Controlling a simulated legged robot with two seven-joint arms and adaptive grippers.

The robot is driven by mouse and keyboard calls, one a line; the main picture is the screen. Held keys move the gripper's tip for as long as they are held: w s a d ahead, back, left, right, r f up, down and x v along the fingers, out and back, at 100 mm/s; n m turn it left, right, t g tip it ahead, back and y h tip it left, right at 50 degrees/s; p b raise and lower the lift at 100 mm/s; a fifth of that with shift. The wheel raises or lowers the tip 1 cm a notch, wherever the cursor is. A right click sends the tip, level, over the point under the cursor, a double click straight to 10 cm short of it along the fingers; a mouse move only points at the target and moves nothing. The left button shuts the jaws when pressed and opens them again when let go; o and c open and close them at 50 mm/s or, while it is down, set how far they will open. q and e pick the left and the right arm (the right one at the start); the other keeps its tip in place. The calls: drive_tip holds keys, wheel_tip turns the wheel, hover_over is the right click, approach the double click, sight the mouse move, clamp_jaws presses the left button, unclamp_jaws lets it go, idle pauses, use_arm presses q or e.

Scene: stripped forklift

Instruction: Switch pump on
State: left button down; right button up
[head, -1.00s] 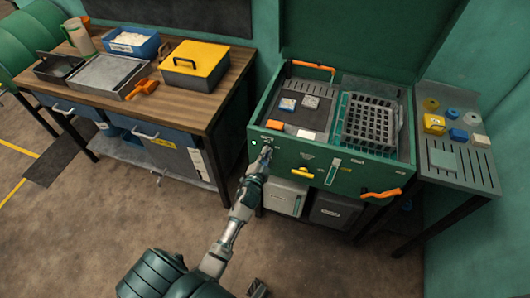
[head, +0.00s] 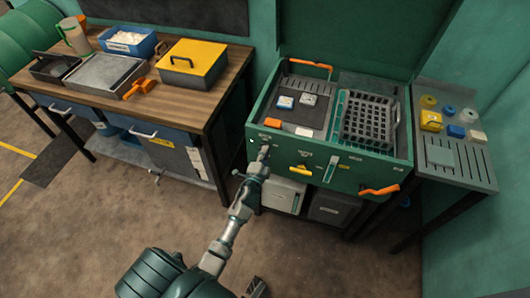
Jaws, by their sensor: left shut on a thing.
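The green machine (head: 350,175) stands at centre right with its lid raised. Its front panel carries small labels, a yellow handle (head: 301,170) and a green vertical slider or gauge (head: 331,168). My left gripper (head: 264,152) reaches up to the left end of this panel, just below a small label. It is shut on a small control there, which the fingers mostly hide. I cannot read the label or tell the control's position.
A wooden workbench (head: 130,100) at left holds a yellow-lidded box (head: 190,64), a blue bin (head: 128,42) and metal trays. A slotted side shelf (head: 465,165) with small blocks stands at right. An orange handle (head: 379,190) sticks out from the machine's front right.

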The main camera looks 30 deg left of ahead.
use_arm(q)
drive_tip(key=shift+d+f, duration=0.15)
drive_tip(key=shift+f, duration=0.1)
drive_tip(key=c, duration=1.2)
unclamp_jaws()
drive_tip(key=shift+c, duration=0.2)
drive_tip(key=shift+r, duration=0.1)
drive_tip(key=v, duration=1.1)
drive_tip(key=shift+s, duration=0.4)
